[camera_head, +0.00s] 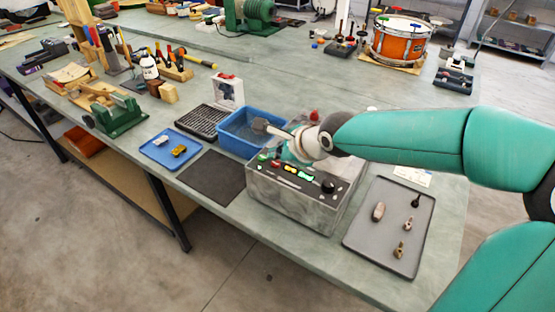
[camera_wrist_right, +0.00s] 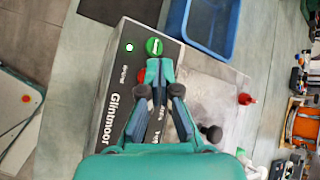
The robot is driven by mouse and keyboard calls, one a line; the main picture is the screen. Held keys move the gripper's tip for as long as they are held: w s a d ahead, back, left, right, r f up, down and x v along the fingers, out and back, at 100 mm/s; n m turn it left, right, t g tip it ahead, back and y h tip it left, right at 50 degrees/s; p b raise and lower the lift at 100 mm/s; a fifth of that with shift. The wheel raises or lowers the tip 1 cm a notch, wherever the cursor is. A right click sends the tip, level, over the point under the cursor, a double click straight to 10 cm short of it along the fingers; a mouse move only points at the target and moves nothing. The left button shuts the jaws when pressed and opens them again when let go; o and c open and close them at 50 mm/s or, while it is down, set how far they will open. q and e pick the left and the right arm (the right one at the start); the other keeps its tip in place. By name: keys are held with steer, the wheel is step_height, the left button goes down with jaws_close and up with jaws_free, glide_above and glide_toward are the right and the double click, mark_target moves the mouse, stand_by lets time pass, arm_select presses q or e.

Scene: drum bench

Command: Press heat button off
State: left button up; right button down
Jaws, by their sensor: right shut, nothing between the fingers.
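A grey box-shaped unit (camera_head: 290,207) with a dark control panel stands at the bench's front edge. Its panel carries a row of coloured buttons and a black knob (camera_head: 328,186). In the right wrist view, a green button (camera_wrist_right: 154,46), a green-lit round spot (camera_wrist_right: 128,47) and a red button (camera_wrist_right: 141,75) show near the fingertips. I cannot read which one is heat. My right gripper (camera_wrist_right: 160,68) is shut and empty, its tips close beside the green button; I cannot tell whether they touch. It partly hides the panel. My left gripper is out of view.
A blue bin (camera_head: 230,142) stands just behind the unit. A grey tray (camera_head: 380,242) with small parts lies to its right. A black mat (camera_head: 212,178) and a blue tray (camera_head: 158,156) lie left. An orange drum (camera_head: 398,42) stands at the back.

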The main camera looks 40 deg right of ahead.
mark_target(278, 165)
steer(key=shift+r, duration=0.1)
step_height(278, 165, up, 6)
steer(key=p, duration=0.4)
steer(key=shift+s, duration=0.1)
stand_by(0.4)
